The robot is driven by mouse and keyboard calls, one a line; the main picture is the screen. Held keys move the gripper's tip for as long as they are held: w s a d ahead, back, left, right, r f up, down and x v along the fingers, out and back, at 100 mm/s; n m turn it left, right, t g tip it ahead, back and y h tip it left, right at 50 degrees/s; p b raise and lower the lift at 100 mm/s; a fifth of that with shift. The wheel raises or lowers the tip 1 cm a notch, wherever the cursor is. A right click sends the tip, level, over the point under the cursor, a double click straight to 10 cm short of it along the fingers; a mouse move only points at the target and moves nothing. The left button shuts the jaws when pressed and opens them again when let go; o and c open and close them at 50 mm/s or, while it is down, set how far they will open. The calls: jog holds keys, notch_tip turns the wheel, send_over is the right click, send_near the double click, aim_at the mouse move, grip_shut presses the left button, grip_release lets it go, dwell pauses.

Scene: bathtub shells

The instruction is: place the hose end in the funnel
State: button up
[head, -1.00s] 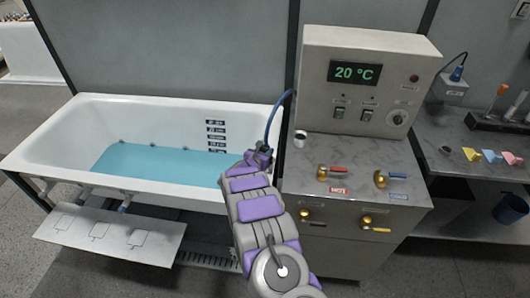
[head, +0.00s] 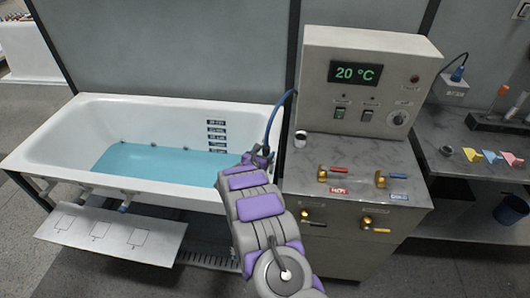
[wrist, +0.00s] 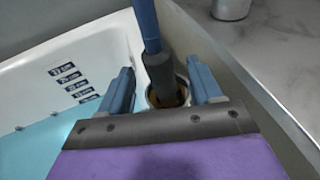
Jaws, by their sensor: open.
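The blue hose (head: 275,117) arches down from the cabinet to the right corner of the tub. In the wrist view the blue hose (wrist: 147,25) ends in a dark grey hose end (wrist: 160,72). My gripper (wrist: 159,68) is open, with one blue-grey finger on each side of the hose end and gaps between. In the head view my gripper (head: 258,154) is at the tub's right rim and hides the funnel.
The white bathtub (head: 60,130) holds blue water. The control cabinet (head: 350,60) reads 20 °C. A side bench (head: 455,135) stands at the right.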

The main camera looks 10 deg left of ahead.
jog(key=v, duration=0.9)
jog(key=shift+s, duration=0.25)
jog(key=shift+r, duration=0.1)
jog(key=s+a+r+n+g+y, duration=0.1)
jog(key=a+r+n+g+y, duration=0.1)
jog(key=r+n+y, duration=0.3)
jog(key=s+a+r+n+g+y, duration=0.1)
jog(key=s+a+r+n+y, duration=0.1)
jog(key=r+n, duration=0.5)
jog(key=s+d+r+n+g+y, duration=0.35)
jog(key=s+r+n, duration=0.35)
jog(key=s+n, duration=0.25)
jog(key=s+d+r+n+g+h, duration=0.1)
jog(key=s+d+n+g+h, duration=0.1)
jog(key=s+d+n, duration=0.4)
jog(key=s+d+r+n+g+h, duration=0.1)
jog(key=s+d+n+g, duration=0.3)
jog(key=s+d, duration=0.8)
jog(key=s+d+n+g+h, duration=0.3)
jog(key=s+d+n, duration=0.5)
jog(key=s, duration=1.2)
jog(key=shift+s+d+r, duration=0.35)
jog(key=shift+d+r, duration=0.05)
